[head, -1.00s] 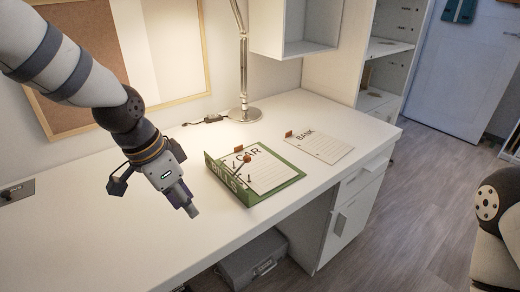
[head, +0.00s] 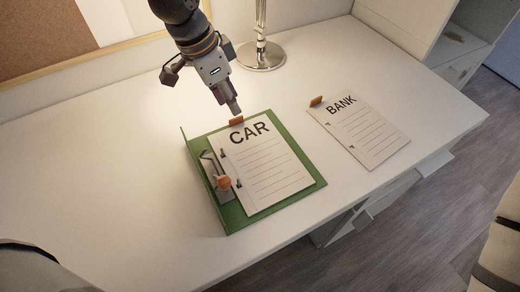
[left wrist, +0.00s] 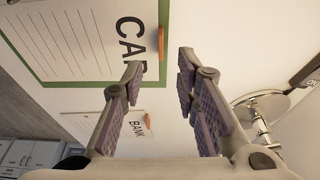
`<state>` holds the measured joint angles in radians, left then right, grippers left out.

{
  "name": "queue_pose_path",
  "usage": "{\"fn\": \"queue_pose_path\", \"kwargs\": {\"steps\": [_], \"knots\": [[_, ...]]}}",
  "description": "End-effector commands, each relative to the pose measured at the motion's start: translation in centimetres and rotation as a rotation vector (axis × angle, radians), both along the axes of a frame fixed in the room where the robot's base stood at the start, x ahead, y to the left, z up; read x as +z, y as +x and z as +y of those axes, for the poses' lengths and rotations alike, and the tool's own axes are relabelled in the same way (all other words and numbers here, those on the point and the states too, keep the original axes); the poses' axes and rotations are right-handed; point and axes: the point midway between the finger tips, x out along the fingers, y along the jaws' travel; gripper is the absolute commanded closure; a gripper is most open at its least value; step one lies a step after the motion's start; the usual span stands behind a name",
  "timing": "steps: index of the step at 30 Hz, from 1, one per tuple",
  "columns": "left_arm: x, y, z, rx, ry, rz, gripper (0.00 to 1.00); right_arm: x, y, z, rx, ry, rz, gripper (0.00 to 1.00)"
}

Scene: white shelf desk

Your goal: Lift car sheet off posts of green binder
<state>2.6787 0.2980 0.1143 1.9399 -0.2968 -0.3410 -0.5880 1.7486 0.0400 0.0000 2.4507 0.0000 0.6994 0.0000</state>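The car sheet (head: 268,165), white with "CAR" and ruled lines, lies flat on the open green binder (head: 309,168). Its left edge is at the binder's small dark posts (head: 238,183), beside a metal lever (head: 209,168) with an orange knob (head: 223,183). An orange tab (head: 236,121) sticks out from the sheet's top edge. My left gripper (head: 234,107) is just above that tab in the head view. In the left wrist view the left gripper (left wrist: 160,70) has its fingers apart, with the tab (left wrist: 161,42) showing between and beyond the tips. My right gripper is out of view.
A bank sheet (head: 362,132) with its own orange tab (head: 316,101) lies right of the binder. A lamp base (head: 262,57) stands behind. The white desk (head: 110,170) is clear to the left; its front edge runs below the binder.

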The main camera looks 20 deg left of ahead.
Motion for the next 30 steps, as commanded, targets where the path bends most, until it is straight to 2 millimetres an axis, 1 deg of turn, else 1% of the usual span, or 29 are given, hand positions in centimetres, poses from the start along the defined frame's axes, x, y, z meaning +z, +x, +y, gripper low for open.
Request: {"fn": "queue_pose_path", "kwargs": {"steps": [2,6,9,12,17,18,21,30], "knots": [[-1.1,0.0,-0.1,0.000,0.000,0.001,0.72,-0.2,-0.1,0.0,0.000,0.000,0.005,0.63],[-3.9,-0.2,0.0,-0.001,0.001,0.004,0.72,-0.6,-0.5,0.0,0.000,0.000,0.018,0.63],[-5.3,0.2,-0.3,-0.001,0.001,0.001,0.72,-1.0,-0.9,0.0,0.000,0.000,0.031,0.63],[-5.6,0.3,-0.4,-0.001,0.001,-0.005,0.72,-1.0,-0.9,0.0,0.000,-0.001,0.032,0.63],[-5.4,0.4,-0.4,-0.001,0.001,-0.007,0.72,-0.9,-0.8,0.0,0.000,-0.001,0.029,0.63],[-5.4,0.4,-0.4,-0.001,0.000,-0.007,0.81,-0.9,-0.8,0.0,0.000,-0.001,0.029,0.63],[-5.4,0.4,-0.4,-0.001,0.000,-0.007,1.00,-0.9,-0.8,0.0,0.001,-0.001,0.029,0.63],[-5.4,0.3,-0.4,-0.001,0.000,-0.007,1.00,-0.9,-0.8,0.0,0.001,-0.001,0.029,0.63]]}}
